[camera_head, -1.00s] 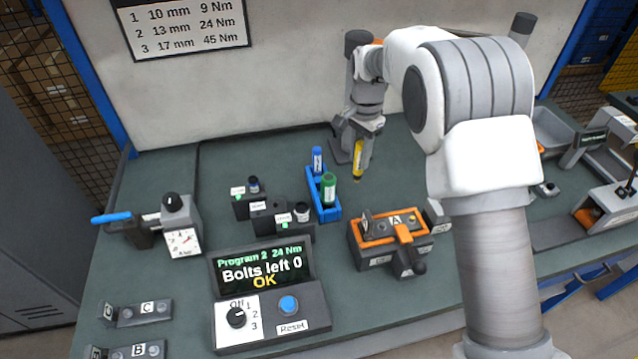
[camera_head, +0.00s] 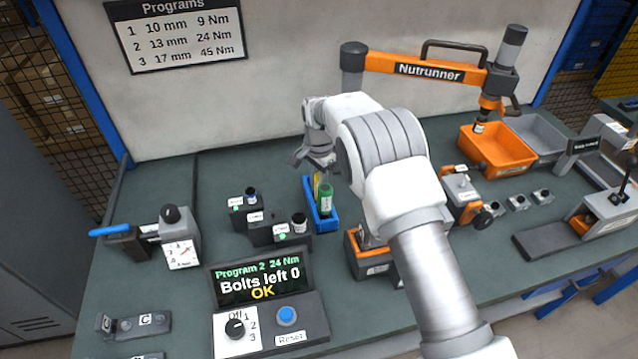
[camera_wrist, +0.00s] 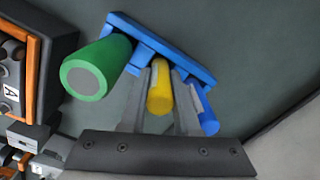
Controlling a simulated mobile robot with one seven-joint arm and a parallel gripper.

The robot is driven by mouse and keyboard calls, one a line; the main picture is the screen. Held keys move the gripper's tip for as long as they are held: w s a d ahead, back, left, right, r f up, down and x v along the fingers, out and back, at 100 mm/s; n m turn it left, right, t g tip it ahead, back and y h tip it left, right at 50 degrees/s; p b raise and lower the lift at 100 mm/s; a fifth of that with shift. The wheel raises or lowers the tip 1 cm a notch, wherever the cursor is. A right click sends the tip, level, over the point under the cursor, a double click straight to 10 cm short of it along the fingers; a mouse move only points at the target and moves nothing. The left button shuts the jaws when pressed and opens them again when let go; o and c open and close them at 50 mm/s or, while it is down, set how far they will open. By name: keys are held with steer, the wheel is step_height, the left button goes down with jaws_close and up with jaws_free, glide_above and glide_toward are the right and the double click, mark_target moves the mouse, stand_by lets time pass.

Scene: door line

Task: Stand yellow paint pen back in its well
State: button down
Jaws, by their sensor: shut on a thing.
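The yellow paint pen (camera_head: 317,184) is at the blue rack (camera_head: 322,222), behind the green pen (camera_head: 326,203). My gripper (camera_head: 317,168) is above the rack, shut on the yellow pen. In the wrist view the yellow pen (camera_wrist: 159,92) is between my two fingers (camera_wrist: 160,78), over the middle of the rack (camera_wrist: 165,42). The green pen (camera_wrist: 98,68) is on one side and the blue pen (camera_wrist: 207,120) on the other. The blue pen is hidden in the head view. I cannot tell how deep the yellow pen sits in its well.
Small dark holders with jars (camera_head: 268,228) stand left of the rack. The orange-and-grey fixture (camera_head: 372,262) is to the right, partly behind my arm. The program panel (camera_head: 265,300) is in front. An orange bin (camera_head: 497,150) is at the back right.

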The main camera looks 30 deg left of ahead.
steer(key=c, duration=0.6)
jaws_free()
steer(key=shift+f, duration=0.1)
steer(key=shift+c, duration=0.2)
step_height(320, 180, up, 12)
steer(key=shift+r, duration=0.15)
